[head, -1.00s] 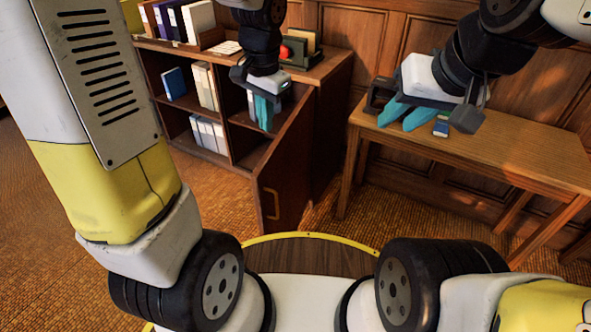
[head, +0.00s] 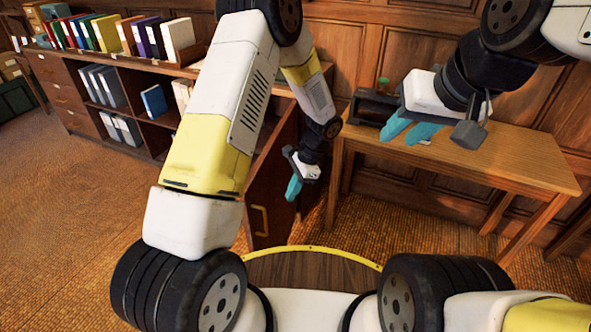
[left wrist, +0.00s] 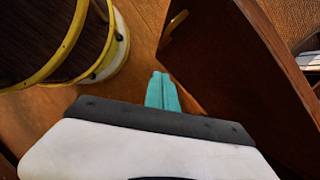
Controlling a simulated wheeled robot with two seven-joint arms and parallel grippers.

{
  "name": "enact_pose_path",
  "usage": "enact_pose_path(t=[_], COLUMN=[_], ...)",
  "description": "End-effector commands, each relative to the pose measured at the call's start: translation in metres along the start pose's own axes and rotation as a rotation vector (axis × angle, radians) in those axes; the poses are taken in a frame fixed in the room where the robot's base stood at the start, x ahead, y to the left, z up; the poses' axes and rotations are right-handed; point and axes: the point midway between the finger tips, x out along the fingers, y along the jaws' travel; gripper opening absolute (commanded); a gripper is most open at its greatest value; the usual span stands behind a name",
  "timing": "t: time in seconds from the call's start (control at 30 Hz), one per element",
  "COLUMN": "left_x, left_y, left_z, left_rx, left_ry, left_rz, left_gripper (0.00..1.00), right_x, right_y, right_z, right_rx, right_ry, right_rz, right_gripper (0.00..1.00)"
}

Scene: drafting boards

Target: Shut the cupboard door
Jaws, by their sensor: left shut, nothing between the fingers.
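The cupboard door (head: 268,190) is brown wood and stands ajar at the right end of the low bookcase. Its brass handle (head: 260,220) is on the face toward me. My left gripper (head: 293,188) is shut and empty, just right of the door in the head view. In the left wrist view the shut teal fingers (left wrist: 162,92) point along beside the door panel (left wrist: 235,65); I cannot tell whether they touch it. My right gripper (head: 410,132) is over the wooden table, its teal fingers apart and nothing between them.
The bookcase (head: 130,65) holds binders on its top and shelves. The wooden table (head: 500,160) stands at the right, with a dark tray (head: 372,105) on it. My round yellow-rimmed base shows below the door. The floor at left is clear.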

Motion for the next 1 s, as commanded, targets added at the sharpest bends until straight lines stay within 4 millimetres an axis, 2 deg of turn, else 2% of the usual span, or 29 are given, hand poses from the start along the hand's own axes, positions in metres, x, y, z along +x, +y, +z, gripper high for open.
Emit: enact_pose_path(t=[0.1,0.27,0.4,0.53,1.0], left_x=[0.028,0.061,0.067,0.071,0.073], left_y=[0.001,0.001,0.000,0.000,0.000], left_z=[0.001,0.001,0.022,0.033,0.038], left_rx=[-0.001,0.000,-0.004,-0.003,-0.002], left_ry=[-0.003,-0.003,0.000,0.001,0.000], left_rz=[0.004,0.004,0.001,0.001,0.000], left_gripper=[0.00,0.00,0.00,0.00,0.00], right_x=[0.000,0.000,0.000,0.000,0.000], right_y=[0.000,0.000,0.000,0.000,0.000], right_z=[0.000,0.000,0.000,0.000,0.000], right_rx=[0.000,0.000,0.000,0.000,0.000], right_ry=[0.000,0.000,0.000,0.000,0.000], right_rz=[0.000,0.000,0.000,0.000,0.000], right_gripper=[0.33,0.33,0.33,0.33,0.33])
